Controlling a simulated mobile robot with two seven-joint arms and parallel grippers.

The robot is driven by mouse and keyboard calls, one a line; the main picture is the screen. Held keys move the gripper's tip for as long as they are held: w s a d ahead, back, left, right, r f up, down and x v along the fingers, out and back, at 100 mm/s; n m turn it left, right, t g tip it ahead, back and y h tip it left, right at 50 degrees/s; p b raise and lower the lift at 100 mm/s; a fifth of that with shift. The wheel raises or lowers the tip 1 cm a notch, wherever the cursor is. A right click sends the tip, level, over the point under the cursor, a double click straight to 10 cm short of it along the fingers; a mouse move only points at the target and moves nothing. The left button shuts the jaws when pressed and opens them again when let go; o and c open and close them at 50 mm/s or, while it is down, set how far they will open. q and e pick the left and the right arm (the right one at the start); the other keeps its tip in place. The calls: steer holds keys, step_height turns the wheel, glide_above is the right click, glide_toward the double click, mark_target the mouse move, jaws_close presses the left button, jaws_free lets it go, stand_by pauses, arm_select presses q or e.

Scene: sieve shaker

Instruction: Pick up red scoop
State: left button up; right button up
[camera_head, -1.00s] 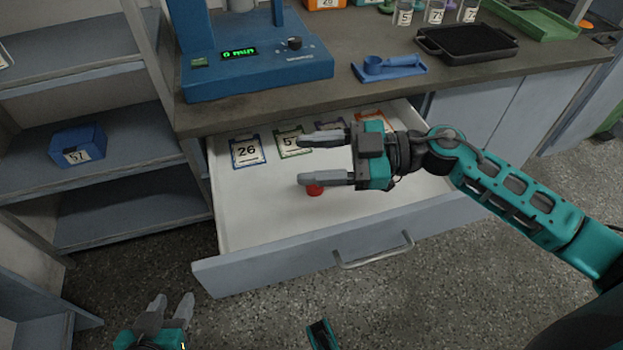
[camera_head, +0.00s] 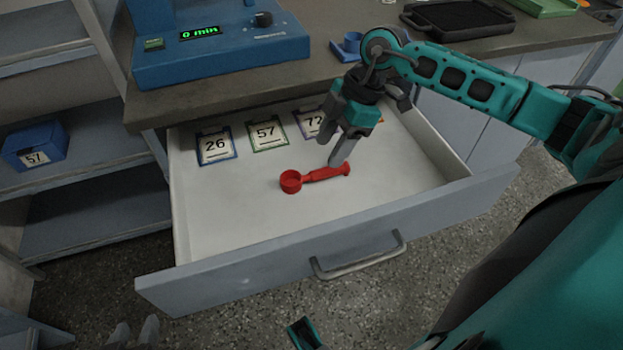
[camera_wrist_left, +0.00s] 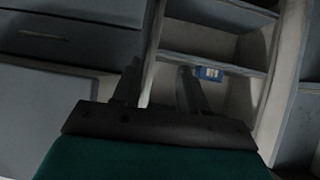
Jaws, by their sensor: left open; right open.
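The red scoop (camera_head: 292,181) lies flat in the open drawer (camera_head: 230,222), its round cup to the left and its handle pointing right. My right gripper (camera_head: 340,160) points down into the drawer at the scoop's handle, with its fingertips at or just behind the handle. I cannot tell whether the fingers touch it. The right gripper is open. My left gripper (camera_head: 134,332) is low at the bottom left of the head view, open and empty, away from the drawer. Its fingers also show in the left wrist view (camera_wrist_left: 158,88).
Cards numbered 26 (camera_head: 216,146), 57 (camera_head: 267,133) and 72 (camera_head: 312,122) lie along the drawer's back. The blue shaker base (camera_head: 225,50) and a blue scoop holder (camera_head: 348,46) stand on the counter (camera_head: 300,75). A blue box (camera_head: 36,146) sits on the left shelf.

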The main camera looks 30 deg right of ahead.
mark_target(316, 172)
steer(key=b+x, duration=0.2)
steer(key=x, duration=0.5)
steer(key=shift+w+a, duration=0.1)
steer(key=shift+a, duration=0.1)
jaws_close()
